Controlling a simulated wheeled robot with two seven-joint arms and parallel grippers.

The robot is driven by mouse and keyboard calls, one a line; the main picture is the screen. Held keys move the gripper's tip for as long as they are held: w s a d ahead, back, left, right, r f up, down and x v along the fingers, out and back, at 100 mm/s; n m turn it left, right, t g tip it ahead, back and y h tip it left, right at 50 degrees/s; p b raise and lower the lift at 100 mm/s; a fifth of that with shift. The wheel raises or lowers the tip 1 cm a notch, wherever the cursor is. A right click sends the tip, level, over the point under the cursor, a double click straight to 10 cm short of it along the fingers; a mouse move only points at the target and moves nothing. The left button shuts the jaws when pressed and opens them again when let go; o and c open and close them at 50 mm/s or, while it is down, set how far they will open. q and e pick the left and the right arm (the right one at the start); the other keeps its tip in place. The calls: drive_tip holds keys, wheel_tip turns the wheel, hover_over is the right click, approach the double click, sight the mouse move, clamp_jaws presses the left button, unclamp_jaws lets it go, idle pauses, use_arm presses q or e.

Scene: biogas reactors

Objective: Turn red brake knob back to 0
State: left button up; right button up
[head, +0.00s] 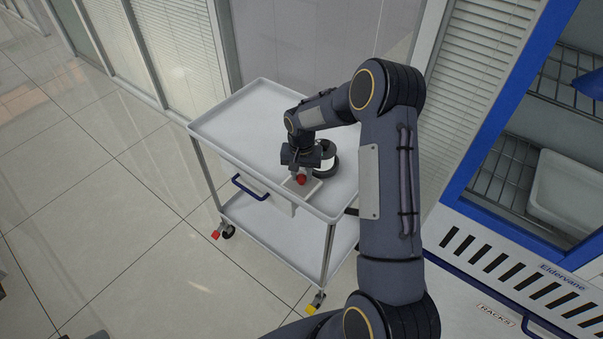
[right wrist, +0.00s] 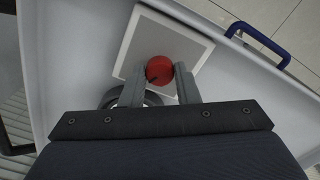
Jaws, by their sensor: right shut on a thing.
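The red brake knob (head: 301,180) sits on a pale square plate (head: 291,188) at the near edge of the white cart's top. In the right wrist view the knob (right wrist: 159,70) is round, with a small dark mark near its lower edge, on the pale plate (right wrist: 190,46). My right gripper (head: 300,172) reaches down over the cart, and its two fingers (right wrist: 160,78) close on the knob from either side. The knob's setting cannot be read. My left gripper is not in view.
The white cart (head: 217,124) has a blue handle (head: 250,188), a lower shelf (head: 262,232) and wheels. A dark round object (head: 326,160) stands behind the plate. A blue-framed cabinet (head: 500,100) is at the right. The tiled floor (head: 90,200) at left is clear.

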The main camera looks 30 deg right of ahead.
drive_tip(key=n+b, duration=0.2)
drive_tip(key=shift+f+n, duration=0.1)
drive_tip(key=shift+n, duration=0.2)
drive_tip(key=n+b, duration=0.1)
drive_tip(key=n, duration=0.1)
drive_tip(key=shift+n, duration=0.4)
drive_tip(key=n+b, duration=0.1)
drive_tip(key=n, duration=0.2)
drive_tip(key=shift+n+b, duration=0.55)
drive_tip(key=shift+n, duration=1.15)
drive_tip(key=o, duration=1)
drive_tip(key=shift+c, duration=0.2)
